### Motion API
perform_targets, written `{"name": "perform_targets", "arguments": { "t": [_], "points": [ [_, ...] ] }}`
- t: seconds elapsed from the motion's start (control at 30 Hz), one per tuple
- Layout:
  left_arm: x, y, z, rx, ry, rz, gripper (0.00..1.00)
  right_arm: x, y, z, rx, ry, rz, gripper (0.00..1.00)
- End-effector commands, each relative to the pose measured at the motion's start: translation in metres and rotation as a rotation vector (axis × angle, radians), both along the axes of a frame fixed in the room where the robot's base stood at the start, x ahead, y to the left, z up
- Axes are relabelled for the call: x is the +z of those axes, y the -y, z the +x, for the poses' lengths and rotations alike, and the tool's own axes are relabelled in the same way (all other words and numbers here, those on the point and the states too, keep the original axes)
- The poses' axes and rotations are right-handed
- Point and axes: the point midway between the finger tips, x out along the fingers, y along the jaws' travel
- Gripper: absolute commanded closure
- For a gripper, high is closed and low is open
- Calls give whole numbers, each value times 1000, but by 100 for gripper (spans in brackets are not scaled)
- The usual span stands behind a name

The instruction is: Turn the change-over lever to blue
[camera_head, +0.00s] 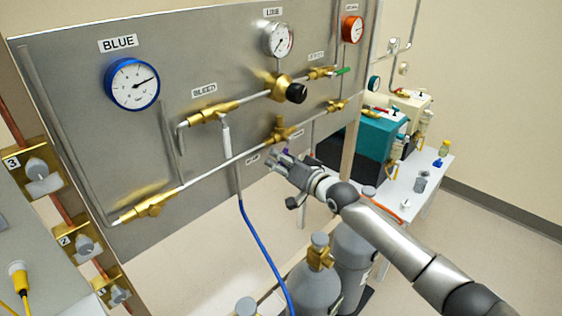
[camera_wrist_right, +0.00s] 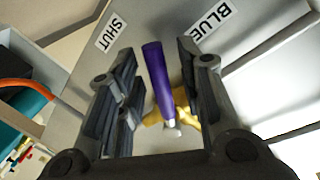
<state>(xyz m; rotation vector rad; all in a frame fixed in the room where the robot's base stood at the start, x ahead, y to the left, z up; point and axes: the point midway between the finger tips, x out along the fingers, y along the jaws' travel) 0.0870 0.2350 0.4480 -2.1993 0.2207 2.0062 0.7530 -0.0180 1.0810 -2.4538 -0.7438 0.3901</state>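The change-over lever is a purple handle (camera_wrist_right: 156,80) on a brass valve (camera_wrist_right: 184,108) in the right wrist view. It lies between the two fingers of my right gripper (camera_wrist_right: 157,58), with gaps on both sides. The fingers are apart. The lever's free end points between the SHUT label (camera_wrist_right: 110,33) and the BLUE label (camera_wrist_right: 211,25). In the head view the brass valve (camera_head: 280,130) is on the lower pipe, and my right gripper (camera_head: 276,163) is just below it, hiding most of the lever. My left gripper is not in view.
The grey panel (camera_head: 75,70) carries a blue gauge (camera_head: 132,84), a line gauge (camera_head: 278,39), a black-knobbed regulator (camera_head: 296,93) and other brass valves. A blue hose (camera_head: 262,250) hangs below. Gas cylinders (camera_head: 314,287) stand under my right arm.

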Motion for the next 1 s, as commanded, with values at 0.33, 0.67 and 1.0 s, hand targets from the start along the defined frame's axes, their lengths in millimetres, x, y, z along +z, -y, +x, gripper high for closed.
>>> {"name": "perform_targets", "arguments": {
  "t": [0.33,0.67,1.0],
  "points": [
    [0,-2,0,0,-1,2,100,1,4,-6,1,-1,2,66],
    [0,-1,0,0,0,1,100,5,32,-44,0,0,0,66],
    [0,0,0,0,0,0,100,11,63,-86,-1,0,-1,66]
  ]
}}
